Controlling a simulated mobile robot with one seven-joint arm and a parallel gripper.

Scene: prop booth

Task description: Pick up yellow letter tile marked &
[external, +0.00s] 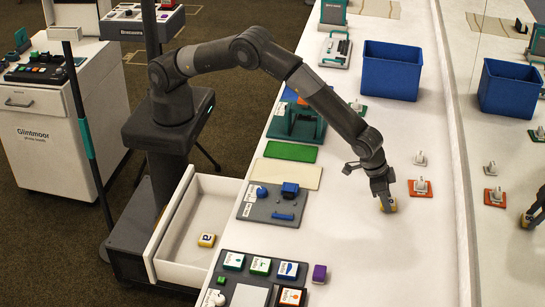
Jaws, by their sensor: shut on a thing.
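My gripper (384,196) points down at the white counter, right of its middle. It is shut on a small yellow object (391,207), which is at or just above the counter top. The fingers cover much of it, and no mark on it can be read. Another yellow tile (206,240) with a dark character lies in the open white drawer at the lower left. The character is too small to read surely; I cannot tell which yellow piece bears the &.
An orange base with a grey piece (420,187) stands close right of my gripper. A blue bin (390,70) stands farther back. A grey tray (272,205) with blue parts and several labelled blocks lie left. A mirror-like panel borders the right.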

